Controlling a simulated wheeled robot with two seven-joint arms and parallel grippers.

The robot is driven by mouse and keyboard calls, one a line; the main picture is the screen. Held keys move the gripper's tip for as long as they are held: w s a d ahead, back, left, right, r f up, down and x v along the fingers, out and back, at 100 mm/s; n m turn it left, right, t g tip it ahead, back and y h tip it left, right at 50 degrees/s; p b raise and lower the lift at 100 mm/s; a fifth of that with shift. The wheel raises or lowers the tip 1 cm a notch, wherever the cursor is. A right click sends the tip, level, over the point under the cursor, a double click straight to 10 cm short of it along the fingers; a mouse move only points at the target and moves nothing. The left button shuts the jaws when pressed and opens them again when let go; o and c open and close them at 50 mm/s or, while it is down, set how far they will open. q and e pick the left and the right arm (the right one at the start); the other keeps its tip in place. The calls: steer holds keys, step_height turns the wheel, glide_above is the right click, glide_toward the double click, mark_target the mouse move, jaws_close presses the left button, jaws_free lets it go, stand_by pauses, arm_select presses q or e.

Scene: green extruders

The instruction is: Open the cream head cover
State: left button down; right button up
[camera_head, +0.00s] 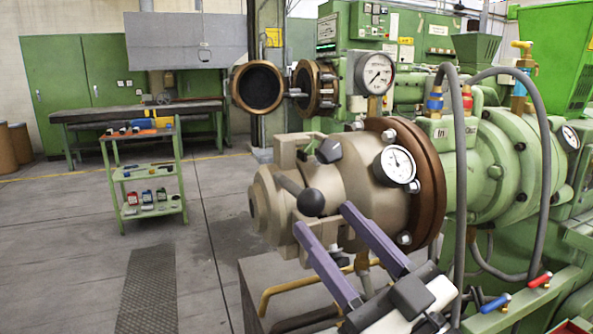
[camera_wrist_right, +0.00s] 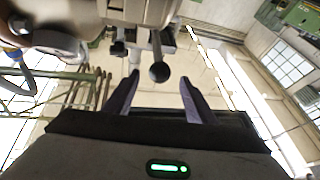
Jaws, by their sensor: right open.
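The cream head cover (camera_head: 345,185) sits against the brown flange (camera_head: 432,190) of the green extruder and looks shut. A lever with a black ball knob (camera_head: 311,202) stands out from its front; the knob also shows in the right wrist view (camera_wrist_right: 159,73). A second dark knob (camera_head: 328,151) sits higher on the cover. My right gripper (camera_head: 323,217) is open, its two purple fingers apart. In the right wrist view the ball knob appears between the fingertips (camera_wrist_right: 159,80), seemingly a little beyond them, with no visible contact. My left gripper is not in view.
A pressure gauge (camera_head: 398,165) is on the cover's side. Grey hoses (camera_head: 545,165) loop at the right. Red and blue valve handles (camera_head: 540,280) are at the lower right. A green tool cart (camera_head: 146,180) stands at the left, with clear floor between.

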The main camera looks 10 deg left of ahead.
mark_target(296, 191)
steer(key=p+x, duration=0.1)
steer(key=x, duration=0.9)
jaws_close()
